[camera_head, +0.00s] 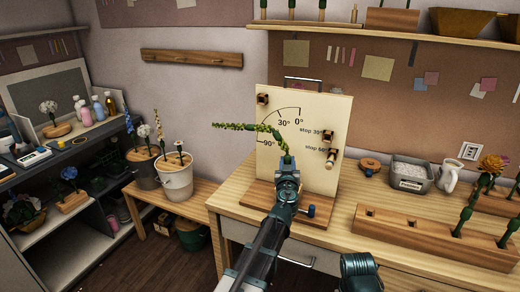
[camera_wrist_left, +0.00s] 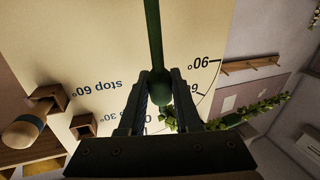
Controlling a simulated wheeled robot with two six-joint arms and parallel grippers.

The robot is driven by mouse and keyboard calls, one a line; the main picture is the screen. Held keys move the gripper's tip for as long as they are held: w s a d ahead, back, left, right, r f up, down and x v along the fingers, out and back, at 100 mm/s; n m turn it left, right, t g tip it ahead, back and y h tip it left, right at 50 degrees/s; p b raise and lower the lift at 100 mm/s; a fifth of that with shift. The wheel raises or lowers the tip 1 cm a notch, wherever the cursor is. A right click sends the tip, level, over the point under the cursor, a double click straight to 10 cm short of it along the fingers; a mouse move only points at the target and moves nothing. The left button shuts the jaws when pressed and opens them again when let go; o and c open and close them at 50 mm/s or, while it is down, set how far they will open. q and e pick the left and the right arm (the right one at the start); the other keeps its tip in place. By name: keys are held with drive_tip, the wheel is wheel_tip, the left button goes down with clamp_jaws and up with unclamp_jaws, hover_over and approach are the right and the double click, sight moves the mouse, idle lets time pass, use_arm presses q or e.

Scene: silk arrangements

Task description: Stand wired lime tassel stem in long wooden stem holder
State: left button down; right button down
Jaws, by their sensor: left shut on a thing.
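The lime tassel stem (camera_head: 262,127) is in my left gripper (camera_head: 288,168), in front of the cream angle board (camera_head: 300,120). Its tassel end bends over and points left in the head view. In the left wrist view my left gripper (camera_wrist_left: 160,95) is shut on the dark green stem (camera_wrist_left: 153,35), with a green bulge between the fingers and the tassel (camera_wrist_left: 243,112) to the right. The long wooden stem holder (camera_head: 420,236) lies on the bench at the right, apart from the gripper. An open hole shows near its left end and green stems stand toward its right.
The board carries wooden stop blocks (camera_head: 328,136) and a peg. Potted flowers (camera_head: 177,178) stand on a low bench at left.

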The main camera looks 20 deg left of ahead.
sight(286, 149)
use_arm(q)
drive_tip(key=shift+a+r+p, duration=0.15)
drive_tip(key=shift+r+p, duration=1.25)
drive_tip(key=shift+r, duration=0.1)
drive_tip(key=shift+a+r+p, duration=0.1)
drive_tip(key=shift+r+p, duration=1.3)
drive_tip(key=shift+r, duration=0.1)
drive_tip(key=shift+a+r+p, duration=0.1)
drive_tip(key=shift+r+p, duration=0.85)
drive_tip(key=shift+p, duration=0.05)
drive_tip(key=shift+r, duration=0.1)
